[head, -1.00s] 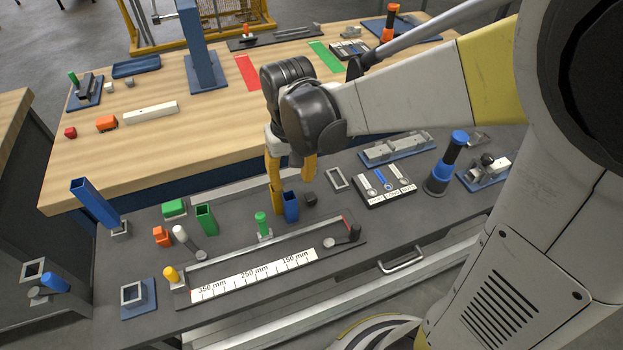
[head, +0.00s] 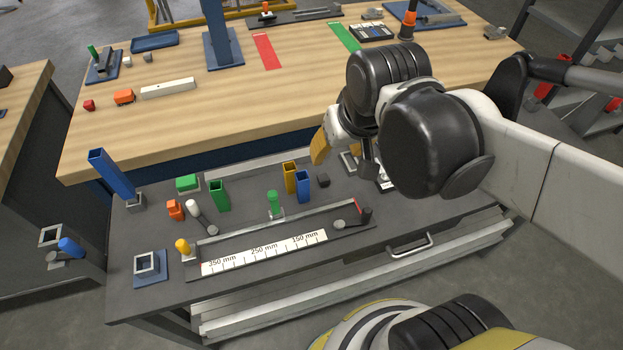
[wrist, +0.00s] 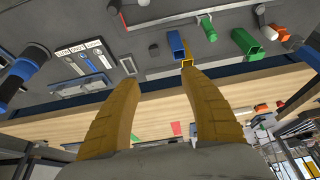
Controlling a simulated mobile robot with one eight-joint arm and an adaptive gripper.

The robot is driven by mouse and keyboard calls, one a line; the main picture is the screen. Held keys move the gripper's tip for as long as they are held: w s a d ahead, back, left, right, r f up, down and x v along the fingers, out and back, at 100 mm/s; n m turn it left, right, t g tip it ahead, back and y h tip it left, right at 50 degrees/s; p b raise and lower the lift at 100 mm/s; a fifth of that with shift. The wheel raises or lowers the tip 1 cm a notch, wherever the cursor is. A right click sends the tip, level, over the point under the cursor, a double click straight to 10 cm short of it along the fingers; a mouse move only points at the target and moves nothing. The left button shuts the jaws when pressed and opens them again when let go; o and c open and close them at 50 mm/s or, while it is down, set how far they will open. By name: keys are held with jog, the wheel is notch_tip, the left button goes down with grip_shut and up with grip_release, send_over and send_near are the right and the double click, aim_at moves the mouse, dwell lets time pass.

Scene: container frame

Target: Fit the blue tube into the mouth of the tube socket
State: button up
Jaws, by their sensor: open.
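A short, open-topped blue tube (head: 303,187) stands upright on the grey bench beside a yellow tube (head: 290,176). Both also show in the wrist view, the blue tube (wrist: 177,44) at the top centre. A grey square socket on a blue plate (head: 148,263), with an open, empty mouth, sits at the bench's front left; it looks like the tube socket. A longer blue tube (head: 112,174) leans at the back left with its foot at a grey square piece. My gripper (head: 343,158) is open and empty, above and right of the short blue tube. Its yellow fingers (wrist: 160,82) are spread.
A green tube (head: 219,195), a green peg (head: 273,203) and a long ruler fixture (head: 265,251) stand close around the short blue tube. A small dark block (head: 323,180) lies to its right. The wooden table (head: 200,112) is behind.

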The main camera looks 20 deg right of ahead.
aim_at(303, 187)
jog(key=w+a+f+g+b, duration=0.1)
jog(key=w+a+f, duration=0.1)
jog(key=f, duration=0.2)
jog(key=w+a+f+g+b, duration=0.1)
jog(key=w+a+f+g, duration=0.1)
jog(key=f, duration=0.3)
jog(key=w+a+f+g+b, duration=0.1)
jog(key=w+f+g, duration=0.1)
jog(key=f, duration=0.3)
jog(key=shift+w+a+f, duration=0.1)
jog(key=shift+w+a, duration=0.1)
jog(key=shift+w, duration=0.25)
jog(key=shift+w+a+f, duration=0.1)
jog(key=shift+w+a, duration=0.1)
jog(key=shift+w, duration=0.2)
jog(key=f+b, duration=0.2)
jog(key=f, duration=0.1)
jog(key=f+b, duration=0.1)
jog(key=f, duration=0.1)
jog(key=shift+s+d+f, duration=0.1)
jog(key=shift+s+d, duration=0.05)
jog(key=shift+d, duration=0.15)
jog(key=shift+c, duration=0.5)
grip_shut()
